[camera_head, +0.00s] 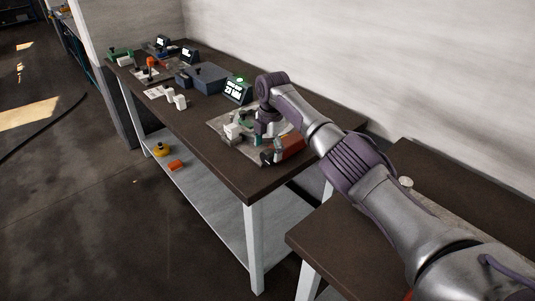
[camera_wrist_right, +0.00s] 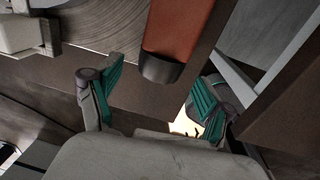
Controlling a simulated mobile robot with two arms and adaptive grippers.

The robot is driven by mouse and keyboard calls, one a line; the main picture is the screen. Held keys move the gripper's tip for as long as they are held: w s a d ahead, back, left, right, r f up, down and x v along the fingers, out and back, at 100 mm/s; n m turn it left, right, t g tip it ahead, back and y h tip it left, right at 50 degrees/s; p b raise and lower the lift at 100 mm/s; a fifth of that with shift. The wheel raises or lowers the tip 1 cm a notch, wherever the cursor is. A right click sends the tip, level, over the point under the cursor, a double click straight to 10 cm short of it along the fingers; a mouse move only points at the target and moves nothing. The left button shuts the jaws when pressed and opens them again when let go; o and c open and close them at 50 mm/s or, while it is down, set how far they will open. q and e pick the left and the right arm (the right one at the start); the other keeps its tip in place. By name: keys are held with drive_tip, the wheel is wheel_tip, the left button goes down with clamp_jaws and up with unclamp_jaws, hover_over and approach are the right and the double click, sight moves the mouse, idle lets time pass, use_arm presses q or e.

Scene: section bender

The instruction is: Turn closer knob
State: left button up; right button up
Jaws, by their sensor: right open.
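The nearest bender station has a grey plate (camera_head: 217,122) on the dark workbench, with an orange part (camera_head: 290,149) at its near right side. In the wrist view, the orange part (camera_wrist_right: 182,25) is a long bar with a dark rounded end (camera_wrist_right: 161,68). I cannot tell which part is the closer knob. My right gripper (camera_head: 258,138) hangs over the plate, partly hidden by its own wrist. In the wrist view, my right gripper (camera_wrist_right: 162,80) is open and empty, its teal-padded fingers apart below the bar's dark end. My left gripper is not in view.
A small display (camera_head: 237,91) with a green light stands behind the plate. A grey-blue box (camera_head: 208,77) and several other devices are farther left on the bench. A white lower shelf (camera_head: 215,195) holds a yellow item (camera_head: 161,150). Another dark table (camera_head: 340,240) stands at right.

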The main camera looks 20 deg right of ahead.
sight(270, 154)
wheel_tip(270, 154, up, 9)
drive_tip(key=shift+s+d+r, duration=0.15)
drive_tip(key=shift+s+r, duration=0.05)
drive_tip(key=shift+s, duration=0.2)
